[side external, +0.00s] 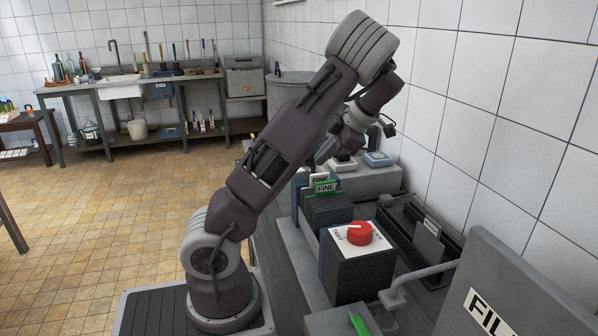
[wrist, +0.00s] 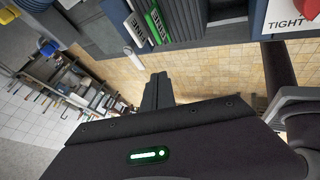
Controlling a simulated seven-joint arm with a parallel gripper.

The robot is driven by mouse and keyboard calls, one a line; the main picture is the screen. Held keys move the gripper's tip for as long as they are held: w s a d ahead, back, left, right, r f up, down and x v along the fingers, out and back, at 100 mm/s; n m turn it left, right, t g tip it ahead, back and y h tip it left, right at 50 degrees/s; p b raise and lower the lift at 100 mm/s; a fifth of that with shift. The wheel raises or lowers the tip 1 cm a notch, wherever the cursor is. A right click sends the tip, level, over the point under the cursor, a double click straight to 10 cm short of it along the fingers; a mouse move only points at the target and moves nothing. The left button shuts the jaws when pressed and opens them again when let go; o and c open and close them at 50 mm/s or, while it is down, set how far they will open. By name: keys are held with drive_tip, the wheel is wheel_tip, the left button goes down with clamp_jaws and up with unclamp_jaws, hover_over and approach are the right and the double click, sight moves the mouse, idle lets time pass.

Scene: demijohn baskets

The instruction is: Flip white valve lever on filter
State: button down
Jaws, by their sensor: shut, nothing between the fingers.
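My gripper (wrist: 158,92) shows in the wrist view with its dark fingers together and nothing between them. In the side external view its fingers are hard to make out, near the wall behind my raised arm. The filter area has a row of dark plates (side external: 328,208) with "FINE" cards. The knob's edge also shows in the wrist view (wrist: 283,8). My fingers look apart from the plates and knob.
A grey bent handle (side external: 418,273) is right of the knob box. A large "FIL" sign panel (side external: 510,290) stands in the near right corner. A tiled wall (side external: 500,100) bounds the right side. Open tiled floor (side external: 110,225) lies on the left.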

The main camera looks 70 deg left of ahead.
drive_tip(key=s+a+f, duration=0.3)
drive_tip(key=a+f, duration=0.5)
drive_tip(key=shift+s+a, duration=0.3)
drive_tip(key=shift+s, duration=0.1)
